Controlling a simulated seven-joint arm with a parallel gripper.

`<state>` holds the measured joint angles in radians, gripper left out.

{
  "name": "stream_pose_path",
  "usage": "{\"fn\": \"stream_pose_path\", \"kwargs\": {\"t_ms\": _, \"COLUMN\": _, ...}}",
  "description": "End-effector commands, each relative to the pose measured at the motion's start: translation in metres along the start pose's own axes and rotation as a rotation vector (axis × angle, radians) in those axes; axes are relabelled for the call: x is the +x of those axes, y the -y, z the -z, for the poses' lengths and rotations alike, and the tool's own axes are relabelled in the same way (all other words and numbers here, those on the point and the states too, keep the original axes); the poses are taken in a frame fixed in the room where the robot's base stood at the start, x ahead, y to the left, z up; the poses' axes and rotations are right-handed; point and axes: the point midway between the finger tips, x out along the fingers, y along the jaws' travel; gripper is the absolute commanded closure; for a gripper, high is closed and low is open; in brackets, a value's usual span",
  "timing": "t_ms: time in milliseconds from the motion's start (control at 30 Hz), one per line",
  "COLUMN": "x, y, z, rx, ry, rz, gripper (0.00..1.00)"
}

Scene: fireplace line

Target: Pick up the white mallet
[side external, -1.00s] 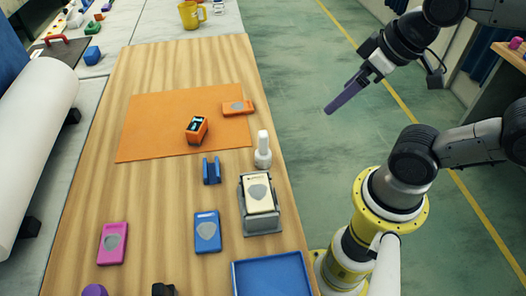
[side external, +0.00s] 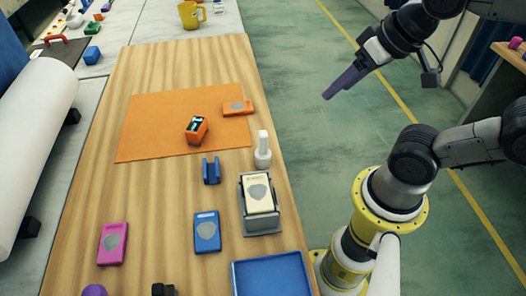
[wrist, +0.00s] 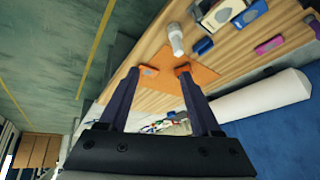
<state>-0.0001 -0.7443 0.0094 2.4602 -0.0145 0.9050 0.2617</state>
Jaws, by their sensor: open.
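The white mallet (side external: 263,150) stands upright on the wooden table near its right edge, beside the orange mat. It also shows in the wrist view, as a pale upright shape (wrist: 175,40) beyond my fingertips. My gripper (side external: 327,95) is off to the right of the table in the side view, raised over the floor and well apart from the mallet. In the wrist view its two dark fingers (wrist: 158,72) are spread with nothing between them.
A grey stand with a cream box (side external: 259,195) is close in front of the mallet. A blue bracket (side external: 211,170) is at its left, and an orange box (side external: 237,108) lies behind. The orange mat (side external: 150,125) is mostly clear. A blue tray (side external: 272,275) is at the front.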

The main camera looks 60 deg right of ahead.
Motion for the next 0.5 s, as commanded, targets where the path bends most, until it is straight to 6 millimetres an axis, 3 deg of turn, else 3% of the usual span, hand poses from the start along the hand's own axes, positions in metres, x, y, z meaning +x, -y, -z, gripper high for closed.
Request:
{"fn": "stream_pose_path", "kwargs": {"t_ms": 133, "x": 0.006, "y": 0.008, "z": 0.03, "rx": 0.232, "ry": 0.038, "rz": -0.027, "gripper": 0.35}}
{"fn": "stream_pose_path", "kwargs": {"t_ms": 233, "x": 0.022, "y": 0.019, "z": 0.053, "rx": 0.385, "ry": 0.089, "rz": -0.064, "gripper": 0.35}}
{"fn": "stream_pose_path", "kwargs": {"t_ms": 400, "x": 0.07, "y": 0.047, "z": 0.082, "rx": 0.558, "ry": 0.191, "rz": -0.157, "gripper": 0.35}}
{"fn": "stream_pose_path", "kwargs": {"t_ms": 500, "x": 0.1, "y": 0.062, "z": 0.086, "rx": 0.578, "ry": 0.243, "rz": -0.21, "gripper": 0.35}}
